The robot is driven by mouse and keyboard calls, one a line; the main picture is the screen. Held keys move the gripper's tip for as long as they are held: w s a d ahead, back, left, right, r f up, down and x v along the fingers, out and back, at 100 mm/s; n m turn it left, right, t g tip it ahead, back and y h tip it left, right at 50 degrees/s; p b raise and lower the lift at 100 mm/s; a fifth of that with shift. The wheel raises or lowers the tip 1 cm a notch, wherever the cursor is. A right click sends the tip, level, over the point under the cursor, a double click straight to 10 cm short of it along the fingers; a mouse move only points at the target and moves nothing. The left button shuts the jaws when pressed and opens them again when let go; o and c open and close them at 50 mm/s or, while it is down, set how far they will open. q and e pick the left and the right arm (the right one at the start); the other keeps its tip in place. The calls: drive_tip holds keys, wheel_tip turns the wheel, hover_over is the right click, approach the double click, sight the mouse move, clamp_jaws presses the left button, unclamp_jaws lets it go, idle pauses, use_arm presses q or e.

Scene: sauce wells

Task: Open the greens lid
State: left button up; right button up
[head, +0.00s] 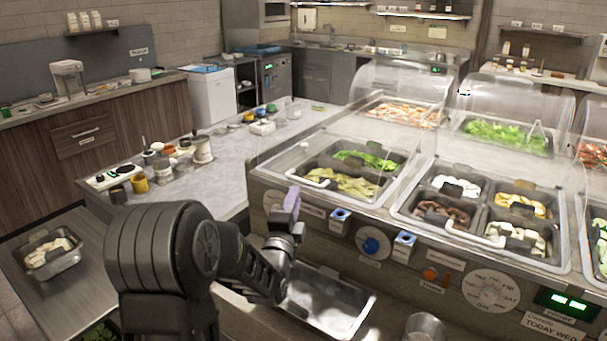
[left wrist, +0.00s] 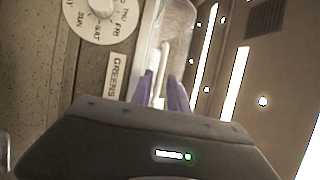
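In the head view my left gripper (head: 291,203), with purple fingertips, is raised in front of the counter face, just below the near-left well. That well holds green leaves (head: 368,158) and paler greens (head: 345,181). A clear lid (head: 275,152) shows faintly at the well's left side; its outline is hard to make out. In the left wrist view the two purple fingers (left wrist: 160,94) stand apart. A pale bar (left wrist: 164,60) on a clear panel (left wrist: 178,30) appears between or beyond them; contact cannot be told. The GREENS label (left wrist: 116,76) is beside them. My right gripper is not in view.
A metal tray (head: 325,300) lies below the counter front. Raised clear covers (head: 405,85) stand over the far wells. Jars (head: 203,150) and a scale (head: 110,177) occupy the left worktop.

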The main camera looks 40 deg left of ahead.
sight(300, 179)
use_arm(q)
drive_tip(key=shift+p+x, duration=0.8)
drive_tip(key=shift+x, duration=3)
drive_tip(key=shift+r, duration=0.1)
drive_tip(key=shift+c, duration=0.3)
clamp_jaws()
